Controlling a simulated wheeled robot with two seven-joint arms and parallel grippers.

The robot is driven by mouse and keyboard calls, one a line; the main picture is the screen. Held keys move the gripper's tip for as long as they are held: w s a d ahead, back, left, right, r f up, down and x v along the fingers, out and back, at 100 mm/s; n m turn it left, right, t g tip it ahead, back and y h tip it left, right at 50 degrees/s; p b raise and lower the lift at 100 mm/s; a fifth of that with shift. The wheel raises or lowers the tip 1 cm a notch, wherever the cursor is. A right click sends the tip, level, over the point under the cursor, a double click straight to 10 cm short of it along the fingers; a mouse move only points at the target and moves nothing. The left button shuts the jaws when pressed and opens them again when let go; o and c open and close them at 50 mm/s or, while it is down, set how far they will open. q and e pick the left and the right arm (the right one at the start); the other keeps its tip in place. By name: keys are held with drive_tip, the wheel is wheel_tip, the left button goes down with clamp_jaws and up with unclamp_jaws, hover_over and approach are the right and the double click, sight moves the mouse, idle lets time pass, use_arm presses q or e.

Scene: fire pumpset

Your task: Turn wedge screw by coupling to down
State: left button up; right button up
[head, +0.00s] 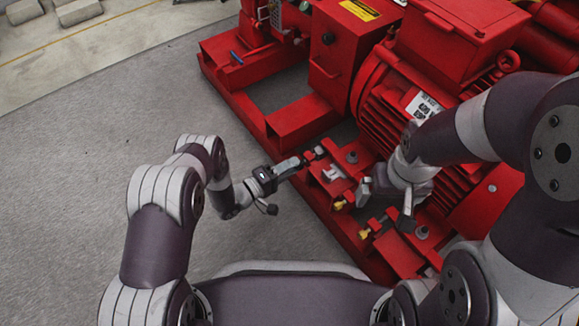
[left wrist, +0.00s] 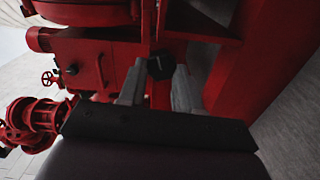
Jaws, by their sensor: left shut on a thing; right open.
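The wedge screw (left wrist: 160,66) shows a dark round head between my left fingertips in the left wrist view. In the head view, my left gripper (head: 304,161) reaches in from the left to the outer edge of the red base frame, by the motor's foot. It is shut on the screw, which its fingers partly hide in the head view. The two fingers also show in the left wrist view (left wrist: 157,88). My right gripper (head: 386,204) is open and empty, above the frame in front of the motor. I cannot make out the coupling clearly.
The red motor (head: 400,115) with finned sides stands behind my right gripper. Brass-coloured screws (head: 340,204) sit along the red frame (head: 290,190) nearer to me. A red box-like guard (head: 335,60) stands further back. The grey floor (head: 90,130) at left is clear.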

use_arm(q)
drive_tip(key=shift+s+d+f+n, duration=0.1)
drive_tip(key=shift+n, duration=2.25)
drive_tip(key=shift+s+a+f+n, duration=0.1)
drive_tip(key=shift+n, duration=2.3)
drive_tip(key=shift+s+d+f+n, duration=0.1)
drive_tip(key=shift+n, duration=2.25)
drive_tip(key=shift+n+b, duration=0.3)
drive_tip(key=o, duration=1)
drive_tip(key=shift+w, duration=0.1)
drive_tip(key=shift+o, duration=0.2)
drive_tip(key=p+v, duration=0.5)
drive_tip(key=v, duration=0.7)
drive_tip(key=shift+s+a, duration=0.2)
drive_tip(key=shift+a, duration=0.1)
